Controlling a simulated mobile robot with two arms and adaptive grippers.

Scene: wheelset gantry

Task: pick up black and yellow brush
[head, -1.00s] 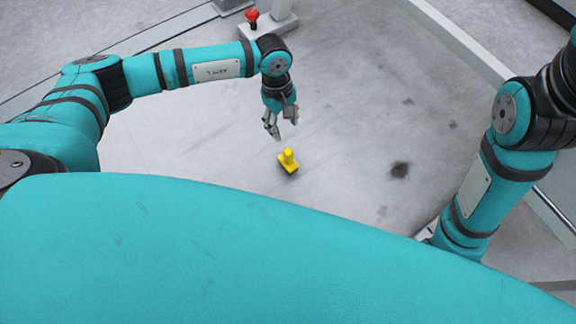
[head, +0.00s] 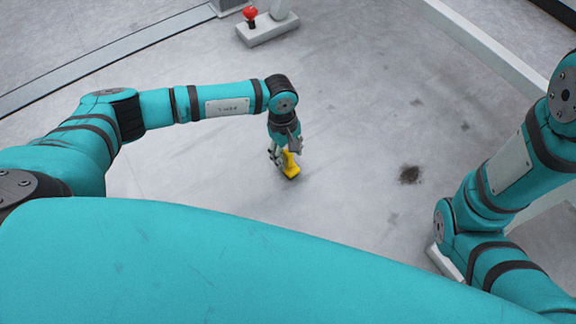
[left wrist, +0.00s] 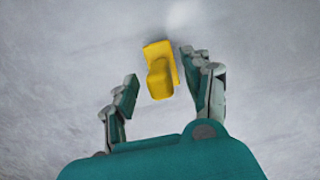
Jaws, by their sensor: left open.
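The black and yellow brush (head: 290,165) lies on the grey floor, partly hidden by my left gripper in the head view. In the left wrist view its yellow body and handle (left wrist: 159,72) show between and just beyond the fingertips; little of its black part can be seen. My left gripper (head: 284,158) points down at the brush. It is open, with one finger on each side of the brush in the left wrist view (left wrist: 157,68). The right finger is close to the brush, and a gap shows on the left. The right arm is at the right edge; its gripper is out of view.
A red knob (head: 250,13) on a light grey base (head: 268,30) stands at the top. A dark stain (head: 410,174) marks the floor right of the brush. A pale rail (head: 490,50) runs along the upper right. The floor around the brush is clear.

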